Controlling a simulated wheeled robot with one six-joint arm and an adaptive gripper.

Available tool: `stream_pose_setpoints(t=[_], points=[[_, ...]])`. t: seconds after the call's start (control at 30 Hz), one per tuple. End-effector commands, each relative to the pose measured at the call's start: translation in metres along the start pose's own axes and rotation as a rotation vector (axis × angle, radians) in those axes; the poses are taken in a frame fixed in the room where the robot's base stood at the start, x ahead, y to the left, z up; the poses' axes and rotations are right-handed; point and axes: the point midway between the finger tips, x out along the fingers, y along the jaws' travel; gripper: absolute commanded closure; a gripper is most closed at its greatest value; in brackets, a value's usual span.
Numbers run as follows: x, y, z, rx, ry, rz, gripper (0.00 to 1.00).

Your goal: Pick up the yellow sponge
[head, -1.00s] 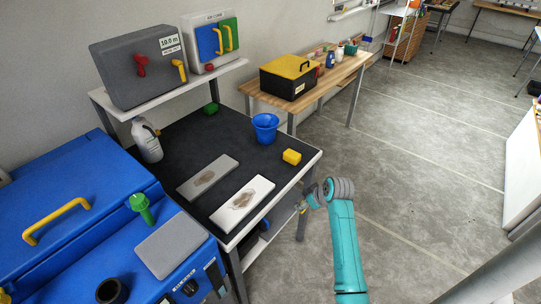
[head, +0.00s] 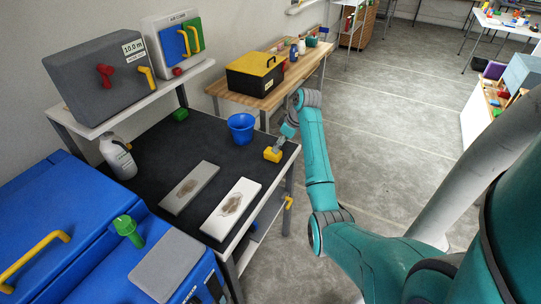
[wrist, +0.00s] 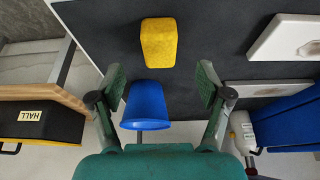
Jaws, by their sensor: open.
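The yellow sponge (head: 272,154) lies on the dark top of the workbench near its right edge. In the wrist view the sponge (wrist: 158,43) sits upper middle, ahead of the fingertips and between their lines. My gripper (wrist: 160,82) is open and empty, its two fingers spread wide. In the head view my gripper (head: 283,143) is just above and beside the sponge. I cannot tell from there whether it touches; the wrist view shows a gap.
A blue bucket (head: 240,128) stands close behind the sponge. Two pale plates with brown stains (head: 231,207) lie nearer. A green sponge (head: 180,114) and a spray bottle (head: 118,157) stand to the left. A yellow-lidded toolbox (head: 254,76) is on the wooden table.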

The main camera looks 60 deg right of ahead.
Motion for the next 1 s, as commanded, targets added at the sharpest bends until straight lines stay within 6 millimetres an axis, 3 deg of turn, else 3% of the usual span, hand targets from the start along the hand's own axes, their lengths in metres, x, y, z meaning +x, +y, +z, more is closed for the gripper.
stream_pose_setpoints(t=[0.37, 0.6, 0.97, 1.0], points=[[0.032, 0.0, -0.003, 0.0, 0.0, 0.0, 0.23], [0.065, 0.0, -0.008, 0.001, -0.001, 0.0, 0.23], [0.073, 0.0, -0.008, 0.001, 0.001, 0.002, 0.23], [0.073, 0.0, -0.008, 0.001, 0.001, 0.002, 0.33]])
